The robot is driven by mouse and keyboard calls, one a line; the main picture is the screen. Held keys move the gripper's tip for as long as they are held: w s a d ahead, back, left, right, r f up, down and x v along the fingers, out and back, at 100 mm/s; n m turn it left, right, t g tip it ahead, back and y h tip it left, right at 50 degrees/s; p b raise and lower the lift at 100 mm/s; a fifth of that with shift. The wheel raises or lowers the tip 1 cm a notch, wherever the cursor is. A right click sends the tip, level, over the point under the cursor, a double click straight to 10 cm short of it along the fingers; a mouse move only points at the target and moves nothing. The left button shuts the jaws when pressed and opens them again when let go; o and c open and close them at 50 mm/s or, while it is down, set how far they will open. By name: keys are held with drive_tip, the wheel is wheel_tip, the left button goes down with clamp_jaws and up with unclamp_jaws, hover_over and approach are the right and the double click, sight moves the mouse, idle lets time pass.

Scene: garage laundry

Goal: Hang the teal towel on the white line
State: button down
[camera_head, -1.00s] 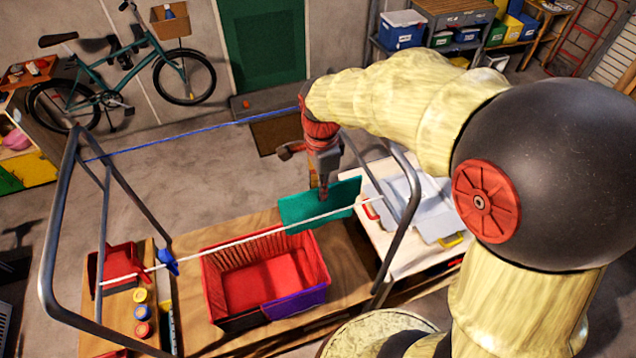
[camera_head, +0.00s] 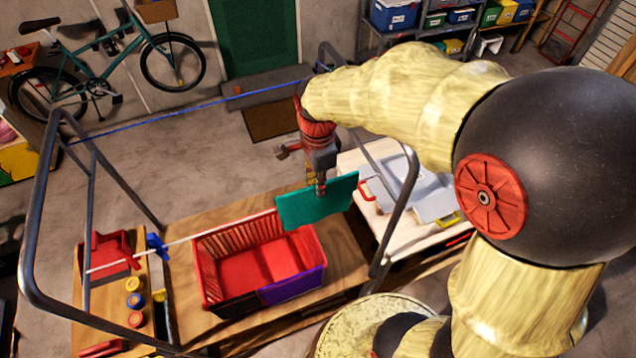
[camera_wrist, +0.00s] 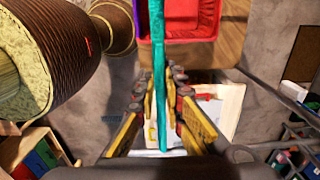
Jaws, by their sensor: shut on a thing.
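The teal towel (camera_head: 300,208) is a flat, stiff-looking sheet above the back right corner of the red basket (camera_head: 213,285). My gripper (camera_head: 321,186) is shut on its upper edge from above. In the wrist view the towel (camera_wrist: 158,50) shows edge-on as a thin strip between the yellow fingers (camera_wrist: 160,100). The white line (camera_head: 215,231) runs from the left metal frame to the towel's left edge. There the towel covers it, and I cannot tell whether they touch. The line's right part is hidden or not discernible.
A blue clip (camera_head: 157,246) sits at the white line's left part. A blue line (camera_head: 200,104) crosses farther back. Metal frames (camera_head: 40,225) stand on both sides. A red bin (camera_head: 108,252) and several small round items are at left. A pale side table (camera_head: 345,160) is at right.

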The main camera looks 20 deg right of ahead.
drive_tip(key=shift+f+b, duration=0.9)
drive_tip(key=shift+f, duration=0.65)
drive_tip(key=c, duration=1.8)
unclamp_jaws()
wheel_tip(320, 180, up, 12)
drive_tip(key=shift+f, duration=0.1)
